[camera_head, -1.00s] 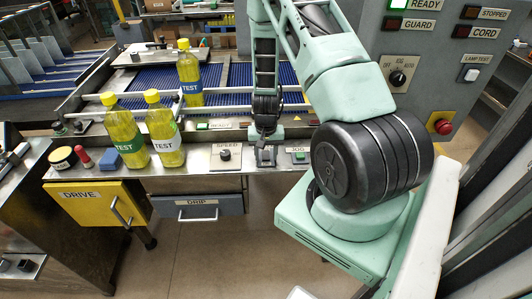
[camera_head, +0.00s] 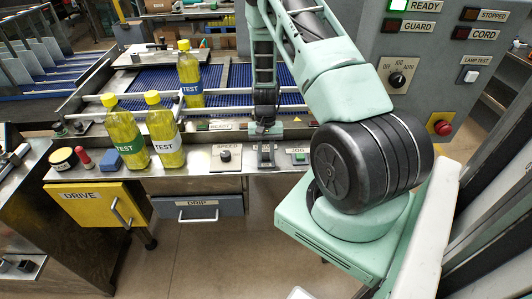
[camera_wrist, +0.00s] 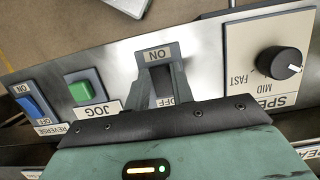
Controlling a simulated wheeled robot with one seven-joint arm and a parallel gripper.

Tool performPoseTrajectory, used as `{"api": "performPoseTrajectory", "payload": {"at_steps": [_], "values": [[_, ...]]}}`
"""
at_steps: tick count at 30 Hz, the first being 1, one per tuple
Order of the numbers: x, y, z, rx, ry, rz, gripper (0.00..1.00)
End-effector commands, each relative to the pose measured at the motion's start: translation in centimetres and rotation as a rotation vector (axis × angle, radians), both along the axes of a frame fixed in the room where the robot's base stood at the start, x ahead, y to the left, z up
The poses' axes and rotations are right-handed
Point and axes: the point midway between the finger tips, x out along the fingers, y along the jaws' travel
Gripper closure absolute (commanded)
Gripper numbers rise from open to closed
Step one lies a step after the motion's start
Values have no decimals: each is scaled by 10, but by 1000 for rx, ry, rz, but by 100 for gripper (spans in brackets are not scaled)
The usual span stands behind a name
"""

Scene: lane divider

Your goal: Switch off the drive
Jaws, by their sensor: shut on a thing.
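The grey switch (camera_wrist: 161,82) has an ON label on its near side and an OFF label on the far side, partly covered by my gripper. In the head view the switch (camera_head: 265,157) sits on the metal front panel between the SPEED knob and the JOG button. My gripper (camera_head: 265,136) is right above and behind it. In the wrist view my gripper (camera_wrist: 162,106) covers the OFF end of the switch. A yellow drawer (camera_head: 90,208) labelled DRIVE is at lower left.
The SPEED knob (camera_wrist: 279,63), a green JOG button (camera_wrist: 82,90) and a blue REVERSING switch (camera_wrist: 32,102) flank the switch. Several yellow TEST bottles (camera_head: 163,130) stand at left. A control cabinet (camera_head: 425,75) with a red stop button (camera_head: 442,127) is at right.

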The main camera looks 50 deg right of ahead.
Motion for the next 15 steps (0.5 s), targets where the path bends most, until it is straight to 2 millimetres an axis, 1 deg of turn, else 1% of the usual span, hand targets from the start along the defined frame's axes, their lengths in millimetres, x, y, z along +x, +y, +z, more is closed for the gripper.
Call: {"api": "performPoseTrajectory", "payload": {"at_steps": [7, 8, 9, 10, 15], "values": [[0, 0, 0, 0, -1, 0, 99], [0, 0, 0, 0, -2, 1, 68], [0, 0, 0, 0, -2, 1, 57], [0, 0, 0, 0, -1, 0, 55], [0, 0, 0, 0, -1, 0, 55]]}}
